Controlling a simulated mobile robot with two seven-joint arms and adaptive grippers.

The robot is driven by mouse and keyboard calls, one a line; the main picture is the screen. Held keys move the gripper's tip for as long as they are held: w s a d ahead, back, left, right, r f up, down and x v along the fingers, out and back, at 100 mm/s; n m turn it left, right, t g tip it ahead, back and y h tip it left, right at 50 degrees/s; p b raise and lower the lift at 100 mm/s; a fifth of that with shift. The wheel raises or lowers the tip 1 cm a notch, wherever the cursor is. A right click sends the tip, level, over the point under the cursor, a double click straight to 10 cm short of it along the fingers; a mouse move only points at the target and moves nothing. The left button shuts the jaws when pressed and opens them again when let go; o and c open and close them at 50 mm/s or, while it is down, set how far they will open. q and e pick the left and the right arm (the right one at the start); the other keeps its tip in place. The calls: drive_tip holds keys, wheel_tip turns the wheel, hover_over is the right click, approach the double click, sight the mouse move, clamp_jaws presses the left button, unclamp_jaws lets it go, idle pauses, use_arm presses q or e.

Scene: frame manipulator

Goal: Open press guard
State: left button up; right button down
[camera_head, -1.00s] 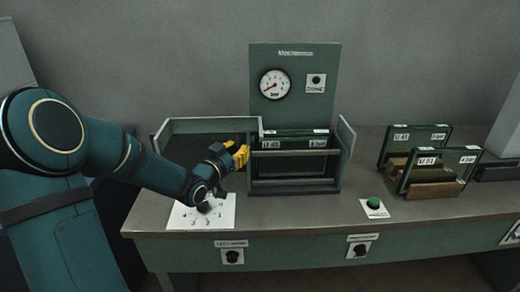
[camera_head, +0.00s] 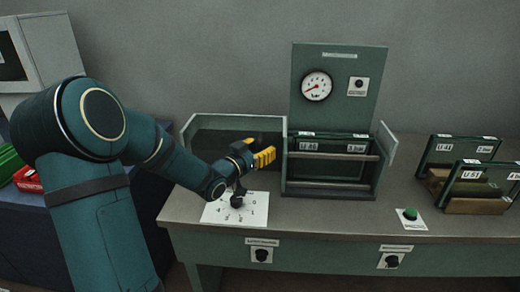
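The press (camera_head: 338,85) stands on the bench with a green back panel and a round gauge. Across its front is a guard with horizontal bars (camera_head: 332,156), standing in front of a labelled dark green frame (camera_head: 322,146). My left gripper (camera_head: 257,150) has yellow fingers. It is just left of the press's front left edge, with a small gap in the picture. Its two fingers appear apart with nothing visible between them. Whether it touches the low frame behind it cannot be told. My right gripper is out of view.
A low green-framed bay (camera_head: 232,121) adjoins the press on the left. A white dial card with a black knob (camera_head: 237,200) lies below my gripper. A green button (camera_head: 410,214) sits right of the press. Labelled frames (camera_head: 480,183) stand farther right. Two knobs (camera_head: 261,255) are on the bench front.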

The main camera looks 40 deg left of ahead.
use_arm(q)
drive_tip(key=s, duration=1.2)
idle(0.6)
